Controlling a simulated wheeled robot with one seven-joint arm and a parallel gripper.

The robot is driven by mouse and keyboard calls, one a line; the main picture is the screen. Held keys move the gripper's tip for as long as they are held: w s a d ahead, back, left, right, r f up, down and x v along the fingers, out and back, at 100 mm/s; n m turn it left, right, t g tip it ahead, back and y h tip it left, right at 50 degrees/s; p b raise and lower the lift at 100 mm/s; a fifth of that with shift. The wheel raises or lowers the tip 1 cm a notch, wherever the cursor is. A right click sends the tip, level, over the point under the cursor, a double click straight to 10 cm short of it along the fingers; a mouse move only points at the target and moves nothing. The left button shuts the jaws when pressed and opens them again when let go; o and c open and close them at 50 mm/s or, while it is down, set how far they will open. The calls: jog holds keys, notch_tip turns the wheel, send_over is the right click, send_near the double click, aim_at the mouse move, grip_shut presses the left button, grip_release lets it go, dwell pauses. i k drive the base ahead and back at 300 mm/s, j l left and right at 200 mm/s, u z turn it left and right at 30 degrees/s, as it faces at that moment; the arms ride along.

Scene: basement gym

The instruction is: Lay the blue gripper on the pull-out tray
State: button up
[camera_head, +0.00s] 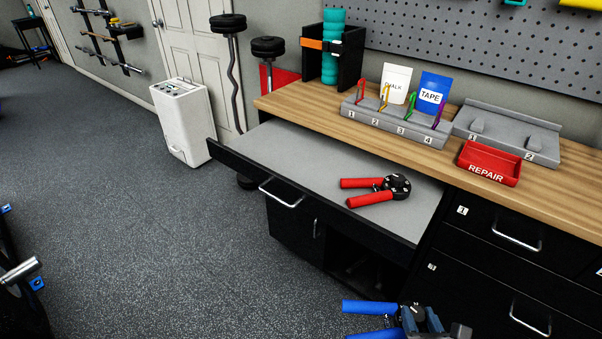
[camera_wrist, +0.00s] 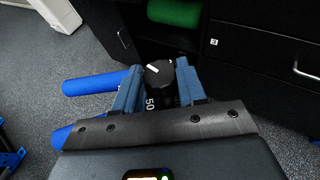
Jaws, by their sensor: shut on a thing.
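The blue gripper, a hand grip trainer with two blue handles (camera_head: 368,306) and a black round hub, is held in my gripper (camera_head: 424,320) at the bottom of the head view. In the wrist view my gripper (camera_wrist: 155,92) is shut on the black hub, and a blue handle (camera_wrist: 95,84) sticks out to the left. The pull-out tray (camera_head: 300,160) is drawn out from under the bench, with a grey surface. A red-handled grip trainer (camera_head: 368,192) lies on its right part. My gripper is in front of the cabinet, nearer the camera than the tray.
The wooden bench (camera_head: 330,140) carries a numbered rack (camera_head: 395,125) with coloured clips, a grey two-slot holder (camera_head: 505,135) and a red REPAIR tray (camera_head: 488,165). Black drawers (camera_head: 500,240) stand right of the tray. The tray's left and middle parts are bare. A white appliance (camera_head: 180,120) stands left.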

aim_at(319, 167)
jog(key=i+j+u, duration=0.15)
jog(key=u, duration=0.25)
jog(key=i+u, duration=0.6)
jog(key=u, duration=0.15)
